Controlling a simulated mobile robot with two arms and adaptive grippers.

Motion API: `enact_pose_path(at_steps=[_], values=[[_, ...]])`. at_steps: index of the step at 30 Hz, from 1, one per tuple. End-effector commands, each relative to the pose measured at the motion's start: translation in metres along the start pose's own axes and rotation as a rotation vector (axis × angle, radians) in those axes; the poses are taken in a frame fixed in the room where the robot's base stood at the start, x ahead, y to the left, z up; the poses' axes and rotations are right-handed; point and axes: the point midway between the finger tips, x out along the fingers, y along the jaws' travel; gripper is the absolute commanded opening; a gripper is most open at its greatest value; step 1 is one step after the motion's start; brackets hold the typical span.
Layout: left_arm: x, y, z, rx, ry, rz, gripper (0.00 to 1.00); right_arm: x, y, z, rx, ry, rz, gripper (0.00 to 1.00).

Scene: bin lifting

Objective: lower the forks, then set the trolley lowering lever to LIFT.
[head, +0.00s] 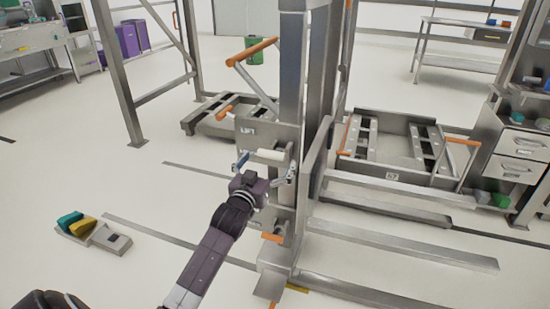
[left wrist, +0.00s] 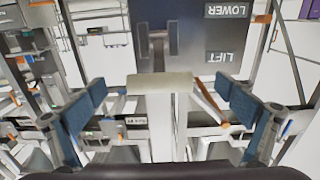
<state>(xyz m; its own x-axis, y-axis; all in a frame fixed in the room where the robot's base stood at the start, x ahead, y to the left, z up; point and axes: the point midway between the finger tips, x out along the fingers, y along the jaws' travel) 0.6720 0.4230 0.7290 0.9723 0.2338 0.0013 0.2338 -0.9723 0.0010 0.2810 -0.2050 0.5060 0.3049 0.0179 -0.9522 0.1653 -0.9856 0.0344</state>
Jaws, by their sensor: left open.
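The steel trolley mast (head: 291,75) stands in the middle of the head view. Its control plate (head: 250,131) carries a LIFT label; in the left wrist view the plate (left wrist: 190,30) shows upside down with LOWER and LIFT labels. The lowering lever has a pale handle (head: 270,155). My left gripper (head: 265,165) is open around this handle, which also shows between the blue finger pads in the left wrist view (left wrist: 160,84), with gaps on both sides. Long grey bars, seemingly the forks (head: 400,208), extend right, low over the floor. My right gripper is out of view.
An orange-handled crank (head: 251,50) sits above the plate. An orange pedal (head: 272,237) is low on the mast. A platform (head: 405,148) with slotted rails stands behind right.

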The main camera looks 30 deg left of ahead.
Motion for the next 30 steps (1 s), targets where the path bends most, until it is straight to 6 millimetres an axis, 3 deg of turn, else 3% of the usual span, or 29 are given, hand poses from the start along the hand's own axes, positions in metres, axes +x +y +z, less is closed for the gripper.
enact_pose_path(at_steps=[3, 9, 20, 30], values=[[0.018, 0.000, 0.001, 0.000, 0.000, 0.000, 0.97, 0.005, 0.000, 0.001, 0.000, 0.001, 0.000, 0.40], [0.034, 0.000, 0.001, 0.001, -0.001, 0.001, 0.97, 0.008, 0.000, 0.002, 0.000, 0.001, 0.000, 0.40], [0.038, 0.000, 0.001, 0.001, -0.001, 0.001, 0.96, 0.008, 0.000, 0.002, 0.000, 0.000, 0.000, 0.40], [0.038, 0.000, 0.001, 0.000, -0.001, 0.001, 0.59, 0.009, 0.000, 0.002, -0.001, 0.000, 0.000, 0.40]])
